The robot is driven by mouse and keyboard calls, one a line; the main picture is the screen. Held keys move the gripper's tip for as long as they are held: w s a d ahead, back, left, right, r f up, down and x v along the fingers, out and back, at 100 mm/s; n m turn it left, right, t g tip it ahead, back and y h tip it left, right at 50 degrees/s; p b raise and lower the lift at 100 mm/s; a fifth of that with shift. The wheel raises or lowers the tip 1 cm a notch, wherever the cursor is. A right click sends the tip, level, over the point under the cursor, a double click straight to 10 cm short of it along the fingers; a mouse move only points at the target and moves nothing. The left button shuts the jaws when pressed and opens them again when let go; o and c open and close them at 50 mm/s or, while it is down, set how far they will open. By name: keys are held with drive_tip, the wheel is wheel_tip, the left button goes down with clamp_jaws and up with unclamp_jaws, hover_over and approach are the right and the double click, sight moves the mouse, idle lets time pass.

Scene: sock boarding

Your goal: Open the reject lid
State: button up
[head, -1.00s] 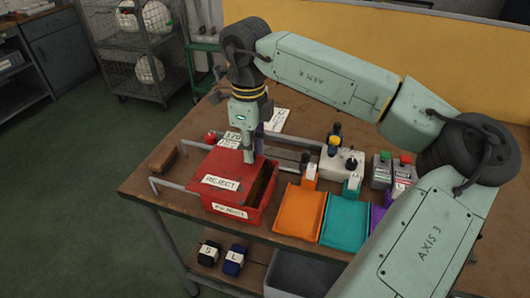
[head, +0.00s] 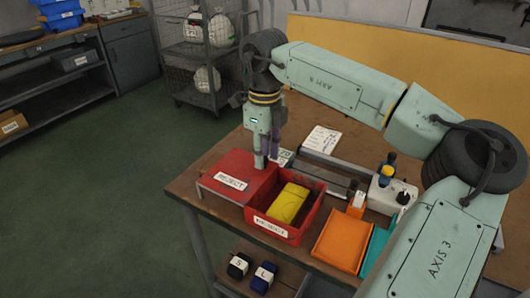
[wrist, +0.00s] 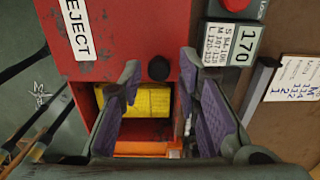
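The red reject lid (head: 235,172) carries a white REJECT label and lies to the left of the red reject bin (head: 262,225), on rails. The bin's top is largely uncovered and a yellow item (head: 290,203) shows inside; it also shows in the wrist view (wrist: 148,102). My gripper (head: 267,162) points down over the lid's right edge. In the wrist view its purple-padded fingers (wrist: 160,70) are spread, with a black knob (wrist: 158,68) on the lid between their tips and a gap visible on each side.
An orange tray (head: 342,240) and a teal tray (head: 378,245) stand right of the bin. A grey box with a black knob (head: 392,190) stands behind them. A paper card (head: 322,139) lies at the back. S and L blocks (head: 263,278) sit on the lower shelf.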

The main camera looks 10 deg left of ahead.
drive_tip(key=shift+o, duration=0.5)
wheel_tip(320, 180, up, 12)
idle(0.3)
